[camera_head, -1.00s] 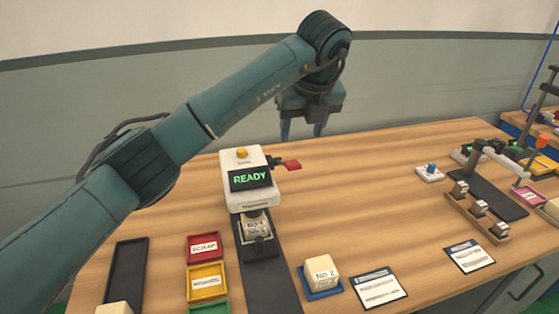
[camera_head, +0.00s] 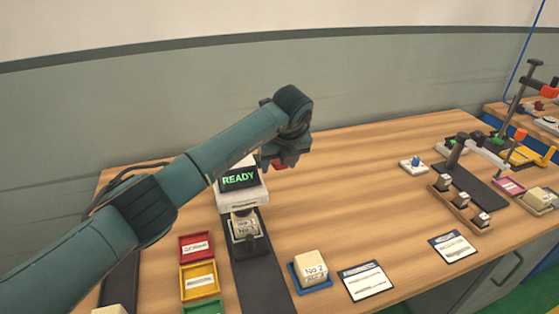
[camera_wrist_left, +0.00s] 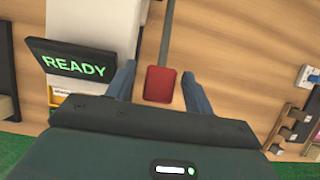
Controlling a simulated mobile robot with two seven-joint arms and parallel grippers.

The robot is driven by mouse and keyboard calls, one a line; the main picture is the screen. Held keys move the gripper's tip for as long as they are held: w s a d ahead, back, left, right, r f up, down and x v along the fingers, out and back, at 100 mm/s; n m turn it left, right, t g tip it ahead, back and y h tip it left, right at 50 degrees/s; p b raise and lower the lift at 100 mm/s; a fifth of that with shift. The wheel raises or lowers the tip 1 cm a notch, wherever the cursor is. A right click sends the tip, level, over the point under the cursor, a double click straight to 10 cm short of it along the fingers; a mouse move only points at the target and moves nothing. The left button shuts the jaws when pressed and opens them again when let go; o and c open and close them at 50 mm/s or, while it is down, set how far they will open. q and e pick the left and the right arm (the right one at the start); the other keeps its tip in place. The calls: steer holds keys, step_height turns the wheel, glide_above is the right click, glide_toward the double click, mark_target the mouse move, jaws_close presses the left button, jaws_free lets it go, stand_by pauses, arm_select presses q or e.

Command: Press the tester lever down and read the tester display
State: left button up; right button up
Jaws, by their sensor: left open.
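The tester (camera_head: 243,196) stands on the wooden table, its dark display (camera_head: 239,178) reading READY in green; the display (camera_wrist_left: 72,59) also shows in the left wrist view. The lever ends in a red paddle (camera_head: 280,164), mostly covered by my left gripper (camera_head: 286,158) in the head view. In the left wrist view the red paddle (camera_wrist_left: 160,84) lies between the two blue fingers of my left gripper (camera_wrist_left: 158,88), with gaps on both sides. The gripper is open. A block marked No.1 (camera_head: 244,225) sits in a dark holder in front of the tester. My right gripper is out of view.
Red (camera_head: 197,248), yellow (camera_head: 199,281) and green (camera_head: 202,307) trays stand left of the dark strip (camera_head: 262,275). A No.2 block (camera_head: 311,266) sits on a blue tray to the right. White cards lie beyond it.

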arm_select(q)
jaws_close()
stand_by(0.6)
